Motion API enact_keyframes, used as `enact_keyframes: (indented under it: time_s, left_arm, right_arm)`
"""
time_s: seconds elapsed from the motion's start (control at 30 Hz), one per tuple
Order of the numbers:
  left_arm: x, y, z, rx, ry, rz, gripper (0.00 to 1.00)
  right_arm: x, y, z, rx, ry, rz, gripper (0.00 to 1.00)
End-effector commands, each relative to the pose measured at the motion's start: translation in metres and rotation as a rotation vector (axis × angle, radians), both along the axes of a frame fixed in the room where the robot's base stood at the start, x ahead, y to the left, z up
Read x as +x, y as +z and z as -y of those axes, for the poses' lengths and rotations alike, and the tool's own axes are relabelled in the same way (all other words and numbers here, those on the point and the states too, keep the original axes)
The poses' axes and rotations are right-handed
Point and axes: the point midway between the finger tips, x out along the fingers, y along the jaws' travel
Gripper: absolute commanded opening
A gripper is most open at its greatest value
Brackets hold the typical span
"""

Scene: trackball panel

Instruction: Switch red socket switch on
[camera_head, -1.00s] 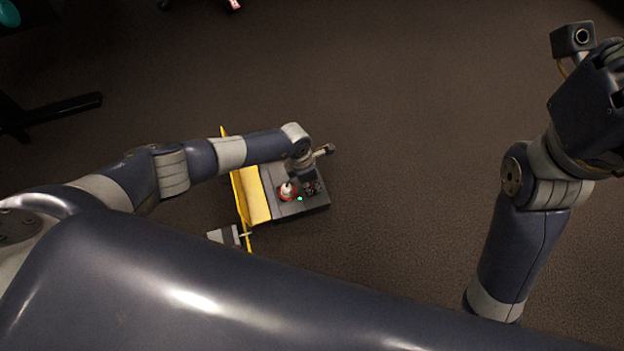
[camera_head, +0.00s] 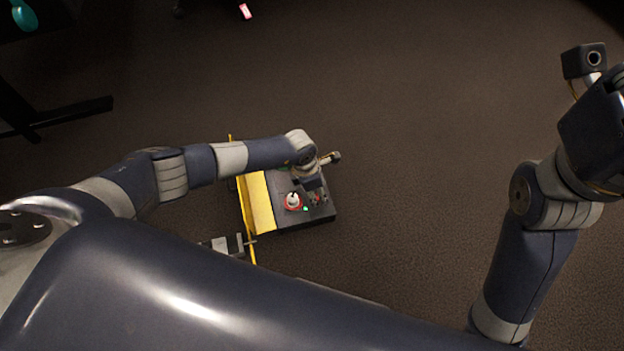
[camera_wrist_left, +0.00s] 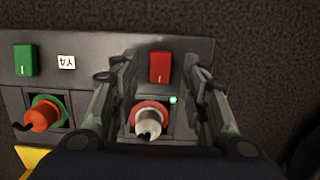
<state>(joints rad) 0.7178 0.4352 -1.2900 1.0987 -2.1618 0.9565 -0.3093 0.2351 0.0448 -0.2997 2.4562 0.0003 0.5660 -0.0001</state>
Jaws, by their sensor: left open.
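In the left wrist view the red switch (camera_wrist_left: 159,66) is a rocker on the grey panel (camera_wrist_left: 105,48). Below it is the red-ringed socket (camera_wrist_left: 152,106) with a white plug (camera_wrist_left: 148,122) in it, and a small green light (camera_wrist_left: 173,100) is lit beside it. My left gripper (camera_wrist_left: 166,75) is open, one finger on each side of the switch and socket, with no visible contact. The head view shows my left gripper (camera_head: 317,192) over the panel (camera_head: 285,221). My right gripper (camera_head: 600,125) is at the right edge, its fingers not clearly visible.
A green switch (camera_wrist_left: 26,60), a label (camera_wrist_left: 66,62) and a green-ringed socket with an orange plug (camera_wrist_left: 43,117) are left of the gripper. A yellow plate (camera_head: 258,205) borders the panel. Dark open floor (camera_head: 430,130) surrounds it.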

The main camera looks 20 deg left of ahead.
Motion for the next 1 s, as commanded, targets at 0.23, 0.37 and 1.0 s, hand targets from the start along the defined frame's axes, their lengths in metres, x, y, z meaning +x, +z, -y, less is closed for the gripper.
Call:
enact_keyframes:
  time_s: [0.23, 0.37, 1.0]
  left_arm:
    - [-0.004, 0.044, -0.008, 0.0, -0.001, 0.004, 0.42]
    - [-0.007, 0.068, -0.012, 0.0, -0.001, 0.003, 0.42]
    - [-0.011, 0.103, -0.016, 0.0, 0.0, 0.0, 0.42]
  right_arm:
    - [0.0, 0.0, 0.0, 0.0, 0.0, -0.001, 0.0]
    - [0.0, 0.0, 0.0, 0.001, 0.0, -0.001, 0.0]
    - [0.0, 0.0, 0.0, 0.0, 0.0, -0.002, 0.0]
